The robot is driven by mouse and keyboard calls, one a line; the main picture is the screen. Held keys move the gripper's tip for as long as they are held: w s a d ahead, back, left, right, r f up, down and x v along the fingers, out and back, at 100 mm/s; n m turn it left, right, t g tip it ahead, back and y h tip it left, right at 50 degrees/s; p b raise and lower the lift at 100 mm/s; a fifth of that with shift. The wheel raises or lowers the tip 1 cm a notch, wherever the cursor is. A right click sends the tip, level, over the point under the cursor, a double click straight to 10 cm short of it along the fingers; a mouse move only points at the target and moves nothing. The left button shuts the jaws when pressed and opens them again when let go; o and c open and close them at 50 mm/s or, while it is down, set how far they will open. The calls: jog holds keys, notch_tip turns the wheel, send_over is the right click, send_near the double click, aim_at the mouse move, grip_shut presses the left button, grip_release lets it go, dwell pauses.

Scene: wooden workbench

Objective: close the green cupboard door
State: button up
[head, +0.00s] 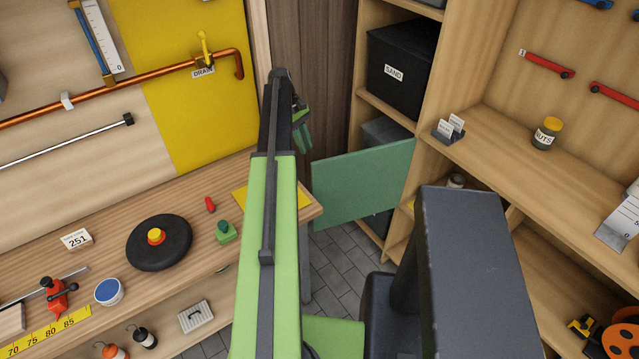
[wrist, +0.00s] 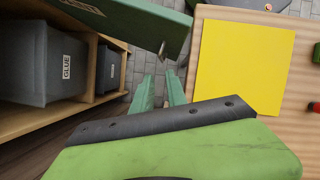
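The green cupboard door (head: 363,183) stands open in the head view, swung out from the shelf unit (head: 428,130) toward the workbench. In the wrist view the door (wrist: 135,22) crosses the top, with a small metal-looking knob or handle (wrist: 163,50) at its edge. My gripper (head: 303,137) is above the far end of the bench, left of the door's free edge in the head view. In the wrist view its two green fingers (wrist: 161,92) are apart with nothing between them. They are close to the door's edge; I cannot tell whether they touch it.
A grey bin labelled GLUE (wrist: 45,62) and another bin (wrist: 108,68) sit in the open cupboard. A yellow sheet (wrist: 240,65) lies on the workbench (head: 190,190). A black bin labelled SAND (head: 402,68) is above. Grey tiled floor (head: 340,265) is between bench and shelves.

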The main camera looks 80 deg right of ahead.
aim_at(319, 183)
jog(key=b+x, duration=1.5)
jog(key=x, duration=0.2)
jog(key=shift+w+d, duration=0.1)
grip_shut()
dwell(0.5)
